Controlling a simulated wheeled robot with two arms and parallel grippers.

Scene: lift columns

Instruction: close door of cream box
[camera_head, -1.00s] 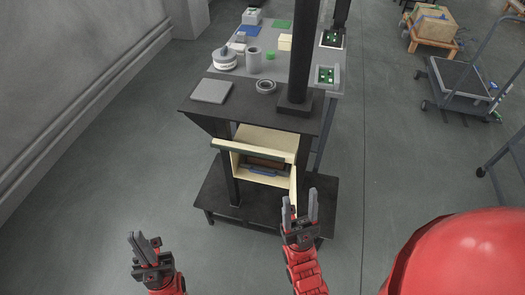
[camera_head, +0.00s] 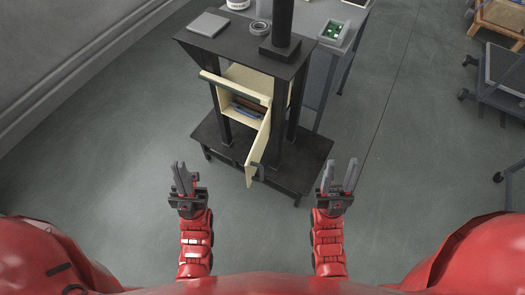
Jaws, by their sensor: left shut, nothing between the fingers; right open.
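The cream box (camera_head: 236,88) sits inside a dark frame under a black table top. Its front is open, and a brown thing and a blue thing show inside. Its cream door (camera_head: 258,150) hangs open on the right side, swung out toward me, with a dark handle (camera_head: 255,172) near its lower edge. My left gripper (camera_head: 184,170) is shut and empty, in front of the frame and left of the door. My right gripper (camera_head: 339,173) is open and empty, to the right of the door. Neither gripper appears to touch the box or door.
The black table top (camera_head: 237,45) holds a grey plate (camera_head: 209,24), a ring and a dark column (camera_head: 282,35). A dark lower shelf (camera_head: 300,159) stands below the box. A grey table (camera_head: 325,65) is behind. Carts stand at right. The floor (camera_head: 95,160) at left is clear.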

